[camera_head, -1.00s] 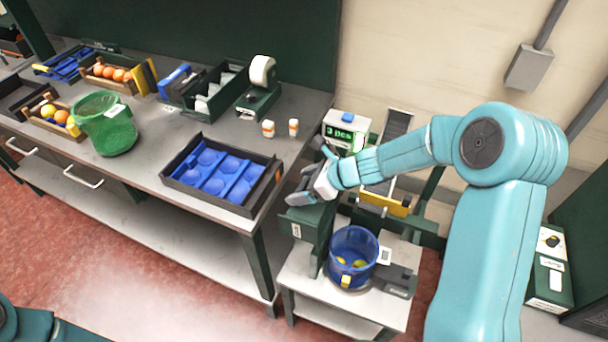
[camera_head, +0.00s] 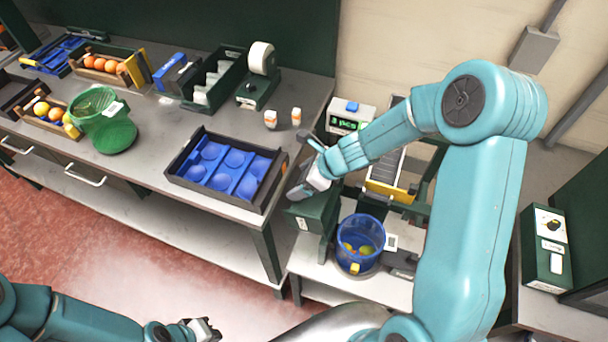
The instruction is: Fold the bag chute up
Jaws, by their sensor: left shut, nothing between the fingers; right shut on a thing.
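My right gripper (camera_head: 300,188) reaches in from the right, its fingers at the top of the dark green bag chute (camera_head: 315,214). It is shut on the chute, though the exact grip point is hard to see. A blue bucket (camera_head: 345,259) with a few yellow and orange fruits stands right beside the chute. My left gripper (camera_head: 206,328) is shut and empty at the bottom of the view, far from the chute.
A counter with a green display (camera_head: 346,117) and a roller conveyor (camera_head: 386,170) stand behind the chute. Bare bench lies between tray and basket.

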